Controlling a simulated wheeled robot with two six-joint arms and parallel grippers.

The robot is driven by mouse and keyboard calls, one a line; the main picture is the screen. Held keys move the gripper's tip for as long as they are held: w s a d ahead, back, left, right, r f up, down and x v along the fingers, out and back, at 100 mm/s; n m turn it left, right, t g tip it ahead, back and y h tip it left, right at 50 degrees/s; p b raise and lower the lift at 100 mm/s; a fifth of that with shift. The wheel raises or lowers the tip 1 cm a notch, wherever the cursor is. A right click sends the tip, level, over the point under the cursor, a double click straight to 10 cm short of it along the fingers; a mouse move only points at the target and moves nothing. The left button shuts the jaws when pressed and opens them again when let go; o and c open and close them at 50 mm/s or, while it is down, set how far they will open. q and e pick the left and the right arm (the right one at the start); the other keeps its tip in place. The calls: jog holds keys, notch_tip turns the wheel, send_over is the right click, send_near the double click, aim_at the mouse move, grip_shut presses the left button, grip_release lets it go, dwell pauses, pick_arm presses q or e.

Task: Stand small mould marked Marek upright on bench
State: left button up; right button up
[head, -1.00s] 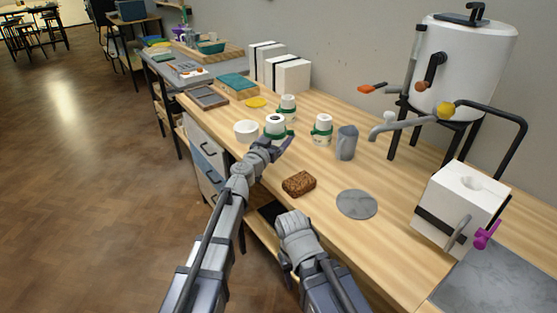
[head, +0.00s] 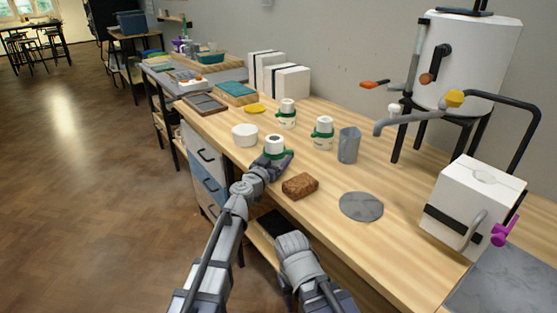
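No mark reading Marek is legible, so I cannot tell which piece is meant. A larger white block mould (head: 470,205) with a black strap and a hole on top stands at the right. My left gripper (head: 279,164) is at the near piece, its fingers partly hidden; contact is unclear. My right gripper (head: 293,248) is low at the bench's front edge, its fingers hidden.
A brown sponge (head: 300,186), a grey disc (head: 361,207), a grey jug (head: 348,145) and a white bowl (head: 245,135) lie around the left gripper. White black-banded blocks (head: 287,82) stand at the wall. A white tank (head: 465,60) stands behind. Bench between disc and sponge is clear.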

pick_arm(q)
jog(key=shift+f, duration=0.1)
jog(key=o, duration=1.3)
jog(key=shift+o, duration=1.2)
